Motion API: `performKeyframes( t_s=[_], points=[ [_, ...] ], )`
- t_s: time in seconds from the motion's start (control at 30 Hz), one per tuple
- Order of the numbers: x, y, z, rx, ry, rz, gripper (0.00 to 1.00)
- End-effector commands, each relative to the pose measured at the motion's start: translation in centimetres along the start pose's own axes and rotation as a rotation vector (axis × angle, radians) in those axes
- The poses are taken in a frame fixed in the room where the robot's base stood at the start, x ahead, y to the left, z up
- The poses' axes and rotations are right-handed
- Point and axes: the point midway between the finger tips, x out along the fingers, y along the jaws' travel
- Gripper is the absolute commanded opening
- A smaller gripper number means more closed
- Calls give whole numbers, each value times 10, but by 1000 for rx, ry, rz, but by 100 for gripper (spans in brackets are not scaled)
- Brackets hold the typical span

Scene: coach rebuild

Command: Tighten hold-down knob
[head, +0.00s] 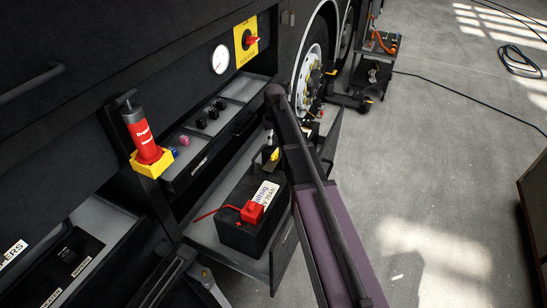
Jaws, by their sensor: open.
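A black battery (236,205) with a white label sits on a grey pull-out tray (205,233) in the lower middle of the head view. A red terminal cover (252,212) with a red cable is on its near end. A small yellow part (274,155) shows among dark fittings at the far end. It may be the hold-down knob, but it is too small and partly covered to tell. A long dark bar with a purple face crosses in front of the tray's right side and hides part of this area.
A red cylinder (142,136) stands in a yellow holder (152,163) left of the tray. A gauge (220,59) and a red switch on a yellow plate (246,42) are above. A wheel (310,75) and tool cart (372,72) stand beyond. The floor at right is mostly clear, with cables.

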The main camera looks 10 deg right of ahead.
Motion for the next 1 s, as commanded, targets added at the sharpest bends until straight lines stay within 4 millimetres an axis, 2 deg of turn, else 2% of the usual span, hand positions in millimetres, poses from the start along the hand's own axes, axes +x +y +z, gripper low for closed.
performKeyframes(
  t_s=[0.1, 1.0],
  points=[
    [14, 0, 0, 0, 0, 0, 100],
    [78, 1, 1, 2, 0, 0, 100]
  ],
)
